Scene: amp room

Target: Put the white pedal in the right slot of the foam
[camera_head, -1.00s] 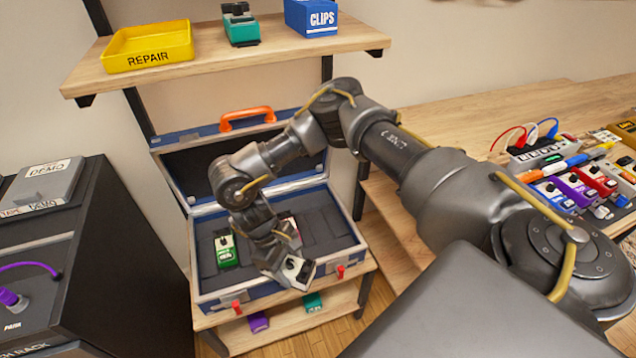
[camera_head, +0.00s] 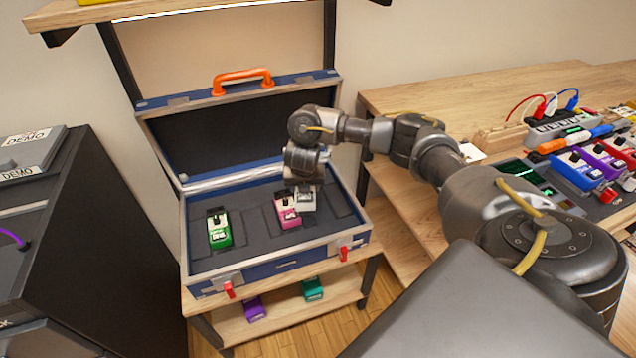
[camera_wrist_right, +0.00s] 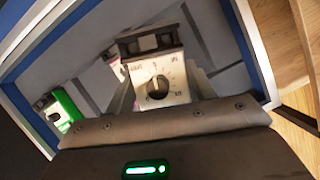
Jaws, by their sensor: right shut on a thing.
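The white pedal (camera_head: 306,202) is in the jaws of my right gripper (camera_head: 303,184), over the foam (camera_head: 258,243) in the open case. It is just right of the pink pedal and overlaps it in the head view. The right wrist view shows the white pedal's knob face (camera_wrist_right: 160,88) between the fingers of my right gripper (camera_wrist_right: 162,100). I cannot tell whether the pedal touches the foam. The right slot (camera_head: 338,203) shows as an empty outlined recess right of the pedal, partly hidden. My left gripper is not in view.
A green pedal (camera_head: 218,229) stands in the foam's left part and a pink pedal (camera_head: 287,210) in its middle. The case (camera_head: 270,275) has raised blue walls and an open lid behind. A dark rack (camera_head: 90,250) stands left; a pedal-covered table is at right.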

